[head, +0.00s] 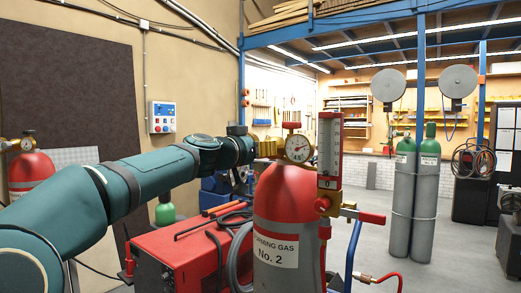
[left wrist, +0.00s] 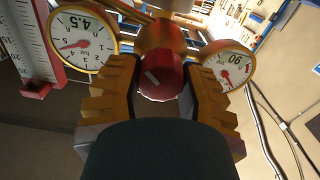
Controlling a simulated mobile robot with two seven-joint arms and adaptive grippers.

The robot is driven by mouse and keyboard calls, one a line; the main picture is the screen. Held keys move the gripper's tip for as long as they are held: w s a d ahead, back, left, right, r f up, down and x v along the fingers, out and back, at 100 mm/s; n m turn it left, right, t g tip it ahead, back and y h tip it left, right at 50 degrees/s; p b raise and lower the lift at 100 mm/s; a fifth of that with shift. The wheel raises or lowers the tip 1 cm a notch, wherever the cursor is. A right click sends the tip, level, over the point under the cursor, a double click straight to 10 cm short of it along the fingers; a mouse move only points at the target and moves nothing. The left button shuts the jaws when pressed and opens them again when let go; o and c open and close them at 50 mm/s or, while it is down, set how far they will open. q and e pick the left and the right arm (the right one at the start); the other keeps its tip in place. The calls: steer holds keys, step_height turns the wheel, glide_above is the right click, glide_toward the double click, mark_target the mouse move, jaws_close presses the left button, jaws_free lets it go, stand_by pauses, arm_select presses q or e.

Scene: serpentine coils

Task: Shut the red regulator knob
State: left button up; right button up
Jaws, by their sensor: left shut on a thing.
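The red regulator knob (left wrist: 160,80) sits between the two yellow-padded fingers of my left gripper (left wrist: 158,88) in the left wrist view. The gripper is shut on it. A pale mark shows on the knob's face. In the head view my left gripper (head: 266,148) reaches the regulator just left of a round gauge (head: 298,148), and the knob is hidden there. Two dials flank the knob in the left wrist view, one on the left (left wrist: 83,38) and one on the right (left wrist: 230,69). My right gripper is in neither view.
The regulator tops a red and grey gas cylinder (head: 276,215) labelled No. 2. A red-framed flow tube (head: 330,150) stands right of the gauge. A red machine (head: 185,250) with hoses is left of the cylinder. Green-topped cylinders (head: 427,195) stand farther back, with open floor before them.

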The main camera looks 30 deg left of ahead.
arm_select(q)
steer(key=n, duration=0.5)
steer(key=shift+a+n+b, duration=0.1)
steer(key=shift+n+b, duration=0.2)
steer(key=shift+n, duration=0.1)
steer(key=n, duration=1)
steer(key=shift+a+p, duration=0.1)
steer(key=shift+p, duration=0.3)
steer(key=n, duration=0.3)
steer(key=shift+f+n+p, duration=0.1)
steer(key=shift+n+p, duration=0.25)
steer(key=shift+n, duration=0.05)
steer(key=n+p, duration=0.1)
steer(key=n, duration=0.5)
steer(key=shift+f, duration=0.1)
steer(key=shift+n, duration=0.4)
steer(key=o, duration=1.2)
steer(key=shift+f, duration=0.1)
